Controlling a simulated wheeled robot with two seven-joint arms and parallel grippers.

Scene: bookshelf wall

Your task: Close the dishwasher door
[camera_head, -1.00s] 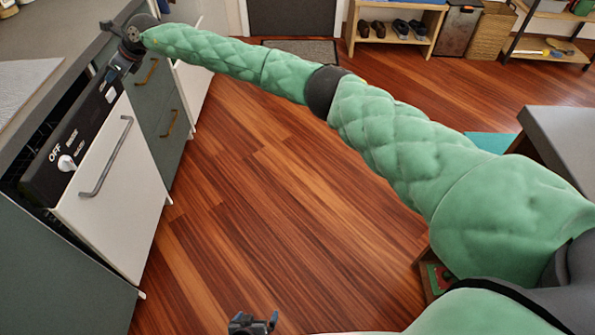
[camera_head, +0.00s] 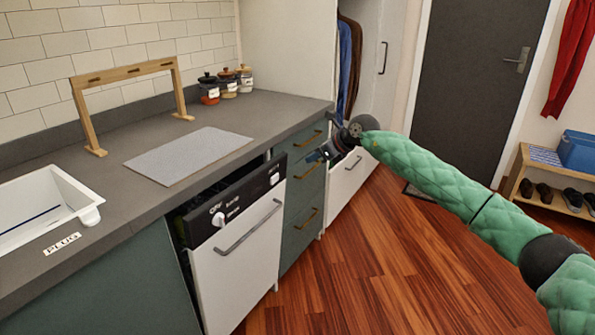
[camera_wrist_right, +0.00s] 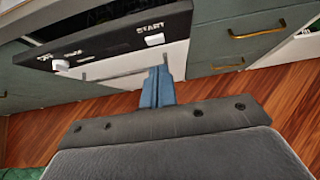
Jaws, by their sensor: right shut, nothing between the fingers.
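The dishwasher door (camera_head: 240,262) is white with a grey bar handle (camera_head: 248,228) and a black control panel (camera_head: 238,202) along its top. It leans slightly outward, with a dark gap between panel and counter. My right gripper (camera_head: 314,157) is shut and empty, just right of the panel's right end, in front of the green drawers. In the right wrist view its blue fingers (camera_wrist_right: 158,84) are together, pointing toward the door below the START button (camera_wrist_right: 155,40). I cannot tell whether they touch it. My left gripper is out of view.
The grey counter (camera_head: 120,222) runs above the dishwasher, with a sink (camera_head: 45,215), mat (camera_head: 190,155) and jars at the back. Green drawers (camera_head: 300,205) with brass handles stand to the right. The wooden floor (camera_head: 370,270) in front is clear.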

